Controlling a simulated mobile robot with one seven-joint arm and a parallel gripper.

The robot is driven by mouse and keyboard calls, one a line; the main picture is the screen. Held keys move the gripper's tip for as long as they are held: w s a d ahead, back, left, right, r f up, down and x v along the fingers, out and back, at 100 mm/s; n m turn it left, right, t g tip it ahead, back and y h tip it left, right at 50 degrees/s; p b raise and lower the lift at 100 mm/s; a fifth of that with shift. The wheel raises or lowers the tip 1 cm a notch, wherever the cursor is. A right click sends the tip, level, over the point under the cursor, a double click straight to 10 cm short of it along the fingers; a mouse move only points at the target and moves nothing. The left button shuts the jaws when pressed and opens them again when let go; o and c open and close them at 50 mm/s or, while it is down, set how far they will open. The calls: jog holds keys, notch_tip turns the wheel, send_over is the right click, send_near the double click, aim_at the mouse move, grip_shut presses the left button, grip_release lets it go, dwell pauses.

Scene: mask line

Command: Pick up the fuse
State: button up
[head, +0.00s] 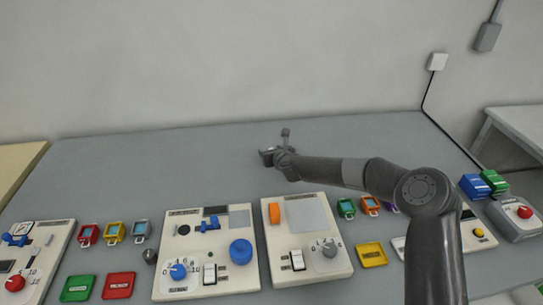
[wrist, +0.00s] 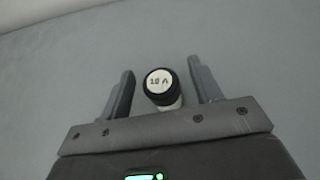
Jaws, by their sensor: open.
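The fuse (wrist: 161,82) shows in the wrist view as a short cylinder with a black-rimmed white cap marked "10 A" and a pale body below. It lies between the two dark fingers of my gripper (wrist: 160,88). In the head view my gripper (head: 276,148) is over the back middle of the grey table. The fuse cannot be told apart from the gripper there.
Two control panels (head: 176,222) (head: 340,257) with knobs and switches stand in front of my arm. Small coloured devices (head: 114,232) and red and green trays (head: 118,285) (head: 77,288) are to the left. A yellow tray (head: 372,255) is at the right. The table's back left (head: 150,165) is clear.

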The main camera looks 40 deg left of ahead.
jog(key=shift+c, duration=0.4)
jog(key=c, duration=1)
